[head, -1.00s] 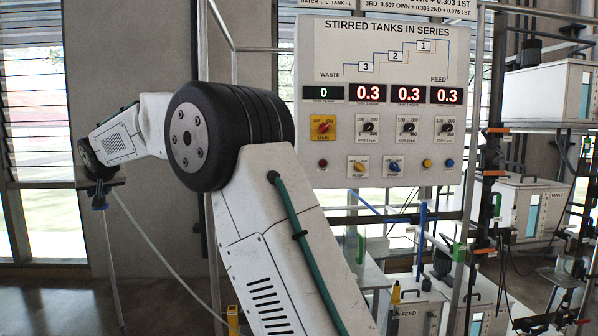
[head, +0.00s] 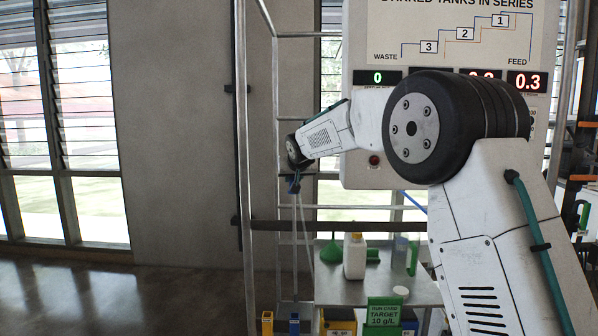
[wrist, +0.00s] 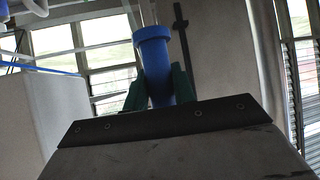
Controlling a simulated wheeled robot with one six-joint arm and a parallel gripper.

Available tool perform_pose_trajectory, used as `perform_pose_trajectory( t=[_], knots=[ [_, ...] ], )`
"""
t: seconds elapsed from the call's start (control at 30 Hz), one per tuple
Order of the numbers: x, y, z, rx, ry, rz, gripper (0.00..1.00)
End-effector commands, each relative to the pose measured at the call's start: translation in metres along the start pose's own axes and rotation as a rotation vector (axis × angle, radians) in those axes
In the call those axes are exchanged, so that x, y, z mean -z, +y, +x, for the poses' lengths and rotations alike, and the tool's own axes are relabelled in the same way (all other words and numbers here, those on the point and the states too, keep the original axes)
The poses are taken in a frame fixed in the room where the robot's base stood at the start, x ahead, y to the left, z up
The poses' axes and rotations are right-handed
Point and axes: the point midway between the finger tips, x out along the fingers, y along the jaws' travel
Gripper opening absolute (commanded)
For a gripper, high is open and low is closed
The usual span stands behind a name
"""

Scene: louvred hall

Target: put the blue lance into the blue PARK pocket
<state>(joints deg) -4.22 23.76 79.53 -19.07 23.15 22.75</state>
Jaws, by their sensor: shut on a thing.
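The blue lance shows in the wrist view as a blue cylindrical head (wrist: 152,52) standing between the two dark green fingers of my gripper (wrist: 158,92), which is shut on it. In the head view my gripper (head: 294,178) is at the end of my outstretched arm, left of the panel. The thin pale lance shaft (head: 295,235) hangs below it, roughly upright. A small blue pocket (head: 294,323) shows at the bottom edge, almost under the lance, beside a yellow one (head: 267,323). Its lettering is too small to read, and its lower part is cut off.
A metal bench (head: 350,290) carries a white bottle (head: 354,256) and a green funnel (head: 331,250). A green run card (head: 383,312) reads target 10 g/L. Frame posts (head: 243,150) and a dark horizontal rail stand near the lance. Open floor (head: 130,300) lies left.

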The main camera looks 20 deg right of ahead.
Motion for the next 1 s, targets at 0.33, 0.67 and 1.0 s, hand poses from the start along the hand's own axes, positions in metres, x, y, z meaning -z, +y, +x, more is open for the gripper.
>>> perform_pose_trajectory(
  t=[0.33, 0.67, 1.0],
  knots=[
    [-0.036, 0.002, 0.026, -0.002, -0.002, 0.0, 0.0],
    [-0.048, 0.003, 0.033, -0.004, 0.026, 0.002, 0.0],
    [-0.048, 0.003, 0.032, 0.0, 0.053, 0.005, 0.0]
  ],
)
